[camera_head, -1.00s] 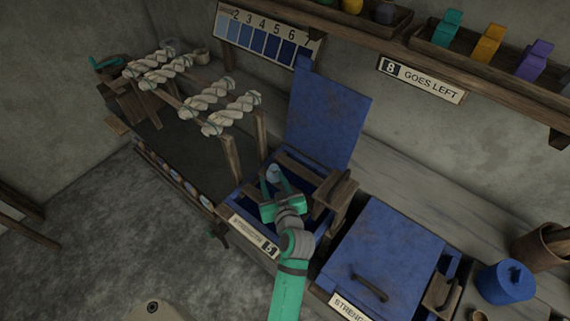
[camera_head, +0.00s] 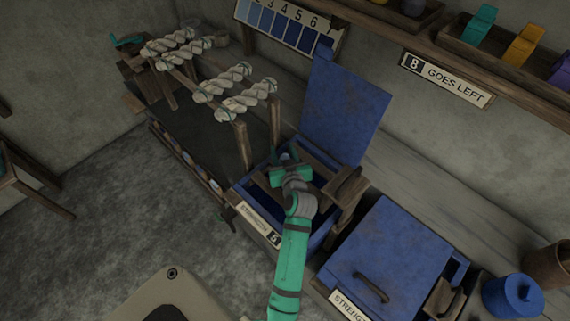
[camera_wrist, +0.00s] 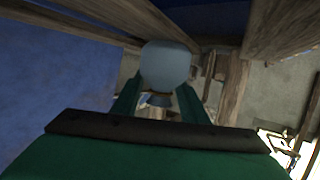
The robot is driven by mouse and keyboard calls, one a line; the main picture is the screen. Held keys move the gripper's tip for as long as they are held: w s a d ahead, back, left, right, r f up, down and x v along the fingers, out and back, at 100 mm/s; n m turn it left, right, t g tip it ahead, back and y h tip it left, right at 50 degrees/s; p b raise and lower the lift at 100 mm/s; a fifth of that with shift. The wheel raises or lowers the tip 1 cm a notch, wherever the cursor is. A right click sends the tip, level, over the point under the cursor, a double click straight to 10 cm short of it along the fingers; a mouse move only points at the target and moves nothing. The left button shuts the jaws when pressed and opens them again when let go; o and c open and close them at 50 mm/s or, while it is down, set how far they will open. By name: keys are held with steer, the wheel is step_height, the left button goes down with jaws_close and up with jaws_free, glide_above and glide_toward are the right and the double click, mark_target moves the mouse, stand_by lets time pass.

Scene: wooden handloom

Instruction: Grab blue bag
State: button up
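The blue bag is a small, rounded, pale blue-grey thing. In the wrist view the bag (camera_wrist: 165,65) sits between the tips of my two green fingers, which meet its sides. In the head view my gripper (camera_head: 285,160) is in the mouth of the open blue chest (camera_head: 262,197), and the bag is mostly hidden there by the gripper. My gripper looks shut on the bag. The chest's blue lid (camera_head: 345,105) stands raised behind it.
A closed blue chest (camera_head: 390,255) is at the right. A wooden loom frame with pale twisted yarn hanks (camera_head: 235,90) stands at the left. A wooden shelf (camera_head: 480,60) with coloured blocks runs above. A blue lidded pot (camera_head: 512,296) is at the lower right.

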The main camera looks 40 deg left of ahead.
jaws_close()
steer(key=shift+a+r, duration=0.1)
steer(key=shift+r, duration=0.05)
